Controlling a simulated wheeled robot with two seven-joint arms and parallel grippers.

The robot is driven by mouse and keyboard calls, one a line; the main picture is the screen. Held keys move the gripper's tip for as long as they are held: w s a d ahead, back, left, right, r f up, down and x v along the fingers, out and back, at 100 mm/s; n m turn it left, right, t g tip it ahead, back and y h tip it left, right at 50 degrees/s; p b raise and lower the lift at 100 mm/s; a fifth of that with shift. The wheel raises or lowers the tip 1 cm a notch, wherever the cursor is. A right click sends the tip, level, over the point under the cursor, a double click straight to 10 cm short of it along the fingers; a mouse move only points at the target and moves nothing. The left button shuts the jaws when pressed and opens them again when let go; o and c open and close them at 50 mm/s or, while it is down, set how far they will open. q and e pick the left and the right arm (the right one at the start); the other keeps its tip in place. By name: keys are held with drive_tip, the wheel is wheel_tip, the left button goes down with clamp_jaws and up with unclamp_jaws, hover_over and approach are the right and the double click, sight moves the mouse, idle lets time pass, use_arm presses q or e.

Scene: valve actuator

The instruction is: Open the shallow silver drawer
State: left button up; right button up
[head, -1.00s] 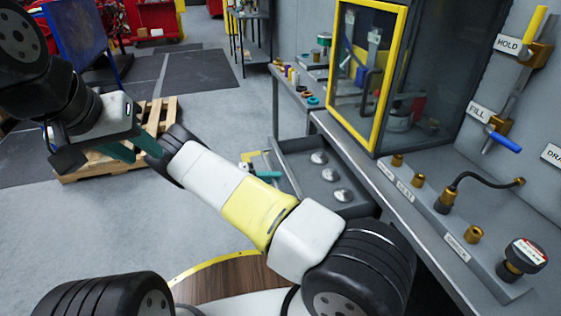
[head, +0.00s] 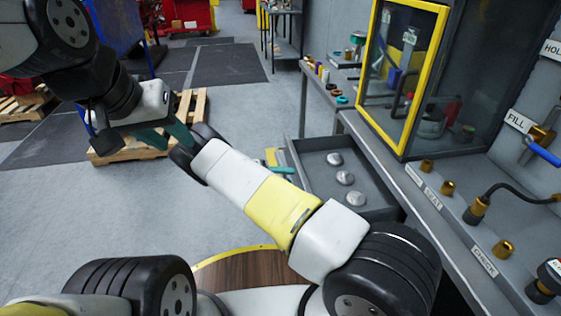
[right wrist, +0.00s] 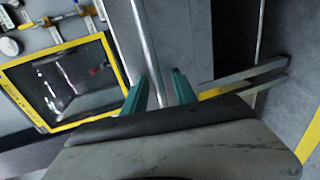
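The shallow silver drawer (head: 378,203) stands pulled out from under the workbench in the head view, with three round silver pieces (head: 345,178) inside. My right gripper (head: 280,172) is at the drawer's outer end, partly hidden behind my arm. In the right wrist view, its two teal fingers (right wrist: 160,92) stand apart on either side of a thin silver bar (right wrist: 147,45), which looks like the drawer's handle. I see a gap beside the bar, and firm contact is not visible. My left gripper (head: 165,140) is away at the left, its teal fingers apart and empty.
The workbench (head: 385,160) carries a yellow-framed glass cabinet (head: 402,80) and brass fittings (head: 447,187). A wooden pallet (head: 190,108) lies on the floor behind my left gripper. The floor left of the drawer is open.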

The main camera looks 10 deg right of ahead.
drive_tip(key=shift+r, duration=0.1)
drive_tip(key=v, duration=0.7)
drive_tip(key=shift+a, duration=0.35)
